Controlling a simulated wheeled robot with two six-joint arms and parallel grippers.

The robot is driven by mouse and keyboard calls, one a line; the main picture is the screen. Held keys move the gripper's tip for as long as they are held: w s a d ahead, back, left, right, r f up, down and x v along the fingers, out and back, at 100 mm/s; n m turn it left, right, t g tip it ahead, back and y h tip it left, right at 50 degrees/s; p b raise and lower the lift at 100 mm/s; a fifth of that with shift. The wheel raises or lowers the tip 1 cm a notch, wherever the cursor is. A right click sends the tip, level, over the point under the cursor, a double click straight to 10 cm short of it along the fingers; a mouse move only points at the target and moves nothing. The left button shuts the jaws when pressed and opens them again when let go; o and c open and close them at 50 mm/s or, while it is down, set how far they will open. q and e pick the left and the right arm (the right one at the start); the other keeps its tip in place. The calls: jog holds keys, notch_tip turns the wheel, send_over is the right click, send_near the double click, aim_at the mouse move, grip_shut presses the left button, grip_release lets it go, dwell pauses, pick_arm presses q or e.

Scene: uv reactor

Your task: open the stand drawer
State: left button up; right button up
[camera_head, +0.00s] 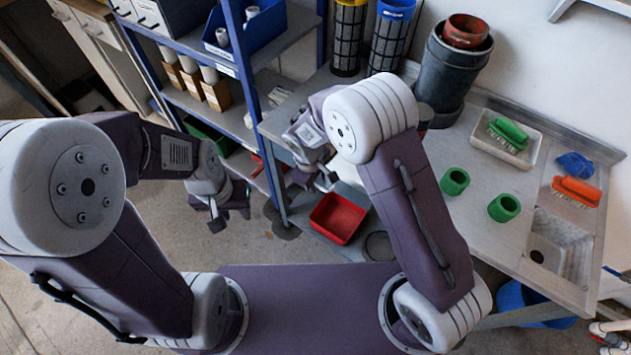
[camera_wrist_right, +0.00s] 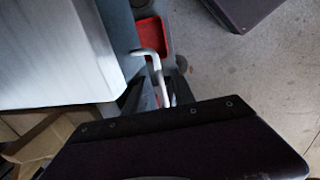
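The grey stand (camera_head: 470,215) with its worktop fills the right of the head view. I cannot clearly make out its drawer front; my right arm covers part of that side. My right gripper (camera_head: 318,182) is at the stand's left edge, pointing down. In the right wrist view a pale bent bar (camera_wrist_right: 155,66), which looks like a handle, stands beside a pale panel (camera_wrist_right: 55,50), close to the dark fingers. Whether the fingers are closed around it I cannot tell. My left gripper (camera_head: 229,216) hangs over the floor, apart from everything, with its fingers spread.
A red tray (camera_head: 338,218) sits low by the stand, and shows in the wrist view (camera_wrist_right: 155,37). A blue-framed shelf (camera_head: 240,85) is close behind my arms.

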grip_shut()
dwell(1.4)
